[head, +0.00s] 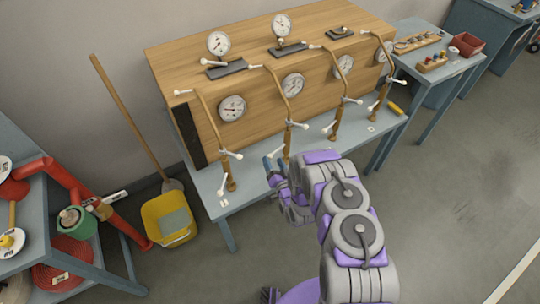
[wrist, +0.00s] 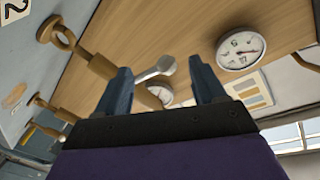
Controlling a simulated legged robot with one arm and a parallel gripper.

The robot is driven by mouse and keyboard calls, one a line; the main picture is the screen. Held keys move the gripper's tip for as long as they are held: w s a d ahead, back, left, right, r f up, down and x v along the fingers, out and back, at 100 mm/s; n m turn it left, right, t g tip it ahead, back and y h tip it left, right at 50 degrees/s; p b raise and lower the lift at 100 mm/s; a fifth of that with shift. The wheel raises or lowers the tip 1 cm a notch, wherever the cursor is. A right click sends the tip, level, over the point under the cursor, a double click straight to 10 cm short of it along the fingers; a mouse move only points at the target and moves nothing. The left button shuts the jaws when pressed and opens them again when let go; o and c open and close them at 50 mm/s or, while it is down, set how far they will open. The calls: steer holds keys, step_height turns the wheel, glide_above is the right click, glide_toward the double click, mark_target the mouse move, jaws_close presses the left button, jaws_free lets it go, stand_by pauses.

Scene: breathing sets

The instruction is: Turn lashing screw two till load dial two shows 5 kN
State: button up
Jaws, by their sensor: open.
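Several brass lashing screws with white crossbars stand along the front of a wooden box. Counting from the left, the second screw (head: 287,146) is just behind my gripper (head: 275,170). The second dial from the left (head: 292,85), white and round, is on the box front above it; its reading is too small to tell. In the wrist view a brass screw (wrist: 92,61) lies left of my open gripper (wrist: 160,78). Its pale-ended bar (wrist: 157,69) reaches into the gap between the fingers, with no clear contact. A card with a 2 (wrist: 14,9) is at the upper left.
The wooden box (head: 180,62) stands on a blue-grey bench (head: 213,184). More gauges stand on its top. The floor on the right (head: 460,180) is clear.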

mark_target(279, 148)
steer(key=shift+b+x, duration=0.4)
steer(key=shift+x, duration=2.25)
steer(key=shift+d, duration=0.1)
jaws_close()
